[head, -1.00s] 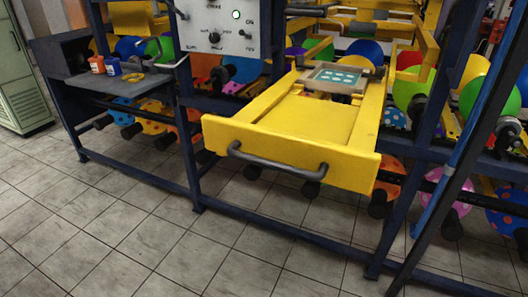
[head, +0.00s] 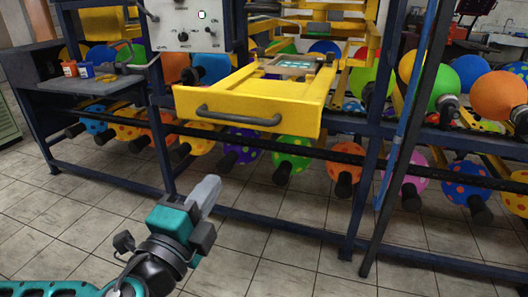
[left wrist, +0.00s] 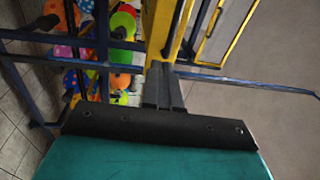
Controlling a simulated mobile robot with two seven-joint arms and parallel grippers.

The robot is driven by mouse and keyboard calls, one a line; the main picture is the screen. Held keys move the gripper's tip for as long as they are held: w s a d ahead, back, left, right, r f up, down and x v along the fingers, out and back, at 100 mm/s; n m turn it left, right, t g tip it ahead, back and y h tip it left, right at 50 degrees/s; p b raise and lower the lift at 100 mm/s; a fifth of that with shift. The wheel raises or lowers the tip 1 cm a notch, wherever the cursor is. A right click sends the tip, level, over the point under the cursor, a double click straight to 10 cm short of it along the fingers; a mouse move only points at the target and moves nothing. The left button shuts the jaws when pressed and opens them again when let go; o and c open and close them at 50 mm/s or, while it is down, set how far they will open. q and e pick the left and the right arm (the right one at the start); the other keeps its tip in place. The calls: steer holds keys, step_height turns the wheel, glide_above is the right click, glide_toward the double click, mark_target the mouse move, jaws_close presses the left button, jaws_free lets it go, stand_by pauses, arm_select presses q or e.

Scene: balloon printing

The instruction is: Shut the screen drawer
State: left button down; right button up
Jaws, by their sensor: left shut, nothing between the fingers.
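The yellow screen drawer (head: 250,92) stands pulled out toward me from the dark blue frame, with a dark bar handle (head: 238,116) on its front. A small framed screen (head: 290,64) sits at its back. My left gripper (head: 211,184) is shut and empty, below and in front of the drawer and apart from it in the head view. In the left wrist view, the shut fingers (left wrist: 161,68) point toward a yellow part of the rig, with the drawer's handle not clear there. My right gripper is not in view.
A control panel (head: 184,26) is left of the drawer. A side shelf (head: 85,85) holds small paint pots. Colored balloons hang on rails under and beside the drawer. A dark post (head: 408,145) stands at the right. The tiled floor (head: 60,215) in front is open.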

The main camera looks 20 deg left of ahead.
arm_select(q)
steer(key=r, duration=0.2)
steer(key=p, duration=0.1)
glide_toward(245, 122)
steer(key=shift+t, duration=0.3)
steer(key=w, duration=0.6)
steer(key=shift+d+r, duration=0.15)
steer(key=shift+r, duration=0.2)
steer(key=shift+w, duration=0.4)
